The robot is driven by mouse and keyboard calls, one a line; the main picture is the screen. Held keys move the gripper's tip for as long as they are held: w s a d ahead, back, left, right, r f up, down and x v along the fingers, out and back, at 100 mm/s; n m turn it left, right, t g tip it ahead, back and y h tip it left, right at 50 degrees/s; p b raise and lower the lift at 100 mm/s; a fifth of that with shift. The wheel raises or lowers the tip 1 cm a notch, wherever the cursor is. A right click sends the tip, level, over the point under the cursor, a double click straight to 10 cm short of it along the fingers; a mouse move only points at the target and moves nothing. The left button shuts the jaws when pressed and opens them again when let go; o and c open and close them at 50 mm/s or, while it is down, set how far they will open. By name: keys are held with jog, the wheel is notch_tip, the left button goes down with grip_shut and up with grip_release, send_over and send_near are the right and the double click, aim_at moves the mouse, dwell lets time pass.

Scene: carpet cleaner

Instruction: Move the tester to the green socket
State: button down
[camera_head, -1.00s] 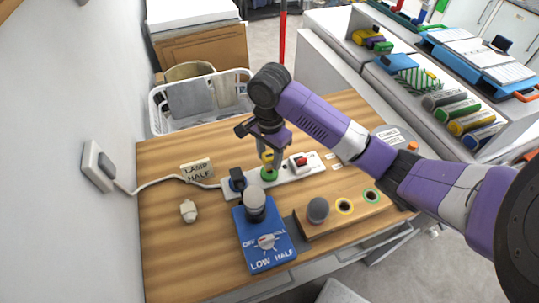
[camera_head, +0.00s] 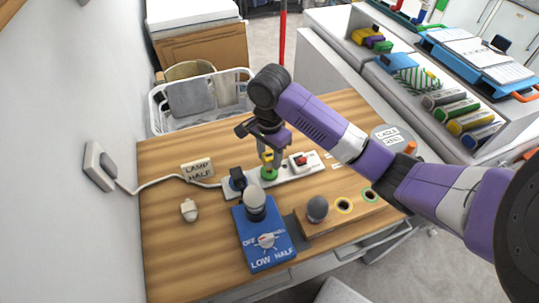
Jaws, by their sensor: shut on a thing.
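My gripper (camera_head: 267,150) points down over the white power strip (camera_head: 298,180). It is shut on the small yellow tester (camera_head: 267,157), which is partly hidden by the fingers. The tester is directly above the green socket (camera_head: 269,174) in the middle of the strip. I cannot tell whether the tester touches the socket or is seated in it.
A small bulb (camera_head: 189,210) lies left. The front-left tabletop is clear.

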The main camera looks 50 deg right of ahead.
aim_at(269, 155)
jog(key=shift+f+b, duration=0.4)
jog(key=shift+f, duration=1)
jog(key=c, duration=0.7)
grip_release()
notch_tip(269, 155, up, 8)
jog(key=p, duration=0.3)
jog(key=shift+f, duration=0.1)
dwell(0.3)
